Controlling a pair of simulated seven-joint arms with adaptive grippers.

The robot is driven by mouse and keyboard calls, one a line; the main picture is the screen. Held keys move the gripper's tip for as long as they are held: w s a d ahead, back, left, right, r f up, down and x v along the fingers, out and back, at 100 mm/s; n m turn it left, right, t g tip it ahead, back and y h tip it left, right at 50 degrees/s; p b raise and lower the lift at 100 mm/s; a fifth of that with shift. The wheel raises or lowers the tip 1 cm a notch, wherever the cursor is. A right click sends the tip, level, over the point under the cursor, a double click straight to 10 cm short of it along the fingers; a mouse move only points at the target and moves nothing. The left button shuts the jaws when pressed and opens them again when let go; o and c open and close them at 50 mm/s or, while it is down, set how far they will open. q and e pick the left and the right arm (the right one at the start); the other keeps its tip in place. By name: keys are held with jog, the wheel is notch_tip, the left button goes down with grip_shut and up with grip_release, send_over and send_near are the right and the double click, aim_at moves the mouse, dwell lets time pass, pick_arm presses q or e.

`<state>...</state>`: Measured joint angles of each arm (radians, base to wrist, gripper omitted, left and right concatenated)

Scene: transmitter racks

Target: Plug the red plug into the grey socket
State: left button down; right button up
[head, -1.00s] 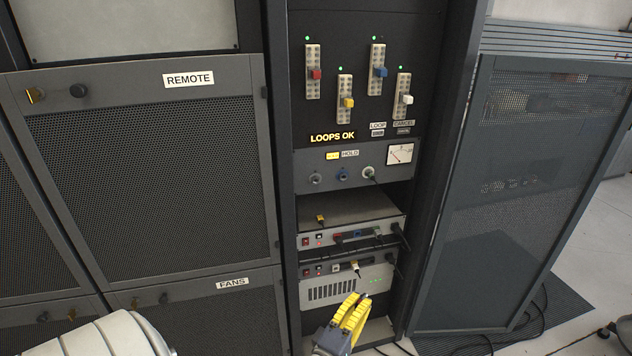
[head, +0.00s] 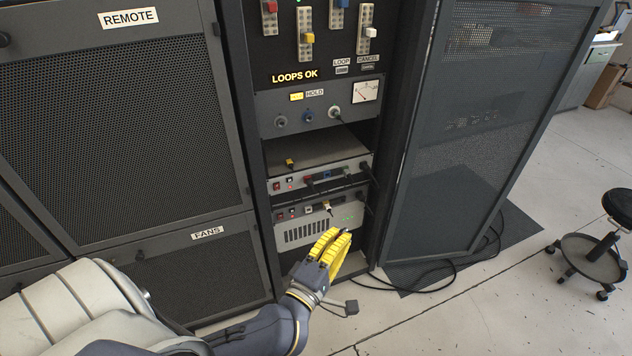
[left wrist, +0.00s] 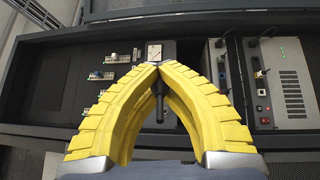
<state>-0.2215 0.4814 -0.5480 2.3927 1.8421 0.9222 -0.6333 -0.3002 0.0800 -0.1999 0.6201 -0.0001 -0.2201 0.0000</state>
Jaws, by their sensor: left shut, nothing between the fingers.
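A small dark plug with a reddish body (head: 309,183) appears to sit on the front of the upper rack unit; it is too small to be sure that it is the red plug. The grey socket (head: 280,121) is the leftmost round socket on the HOLD panel and looks empty. My left gripper (head: 338,236) has yellow fingers and is in front of the lower unit, below both. In the left wrist view its fingertips (left wrist: 155,66) meet, with nothing held. My right gripper is out of view.
Slider knobs are above. A mesh cabinet (head: 455,150) stands right of the rack. Black cables (head: 425,290) lie on the floor. A stool (head: 600,245) stands far right.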

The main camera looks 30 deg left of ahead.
pick_arm(q)
jog(key=r, duration=0.1)
jog(key=w+r, duration=0.2)
jog(key=r, duration=0.1)
jog(key=shift+w+a, duration=0.15)
jog(key=shift+w, duration=0.1)
jog(key=w+a+r+n+g+y, duration=0.1)
jog(key=w+a+r+n+y, duration=0.25)
jog(key=w+a, duration=0.5)
jog(key=w+a+r+n+g+y, duration=0.2)
jog(key=w+a+r+y, duration=0.25)
jog(key=w+a, duration=0.35)
jog(key=w+a+f+n+g+y, duration=0.25)
jog(key=w+a+y, duration=0.2)
jog(key=a, duration=0.35)
jog(key=n+g+y, duration=0.2)
jog(key=n+g, duration=0.1)
send_near(281, 122)
jog(key=shift+s+d, duration=0.1)
jog(key=shift+s, duration=0.1)
jog(key=shift+m, duration=0.3)
jog(key=shift+x, duration=2.85)
jog(key=c, duration=2.1)
grip_release()
jog(key=shift+w+a, duration=0.4)
jog(key=shift+a, duration=0.05)
jog(key=shift+c, duration=0.2)
